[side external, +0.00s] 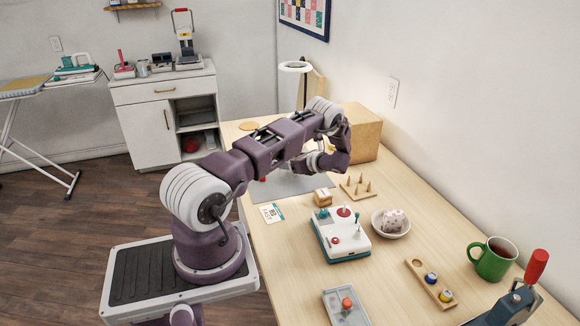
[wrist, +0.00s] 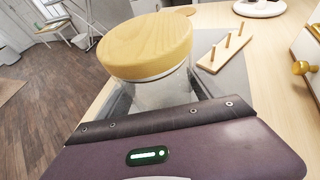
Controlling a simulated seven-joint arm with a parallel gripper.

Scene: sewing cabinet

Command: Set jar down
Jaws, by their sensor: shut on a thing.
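The jar (wrist: 165,93) has a clear glass body and a round wooden lid (wrist: 150,45). In the wrist view it stands between the fingers of my gripper (wrist: 160,98), which is shut on its body. The jar's lower part is hidden behind the gripper housing. In the side view my gripper (side external: 298,163) is low over the far part of the table, near the grey mat (side external: 287,186), and my arm hides the jar. I cannot tell whether the jar's base touches the surface.
A cardboard-coloured box (side external: 365,130) is close behind my gripper. A green mug (side external: 492,260) is at right.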

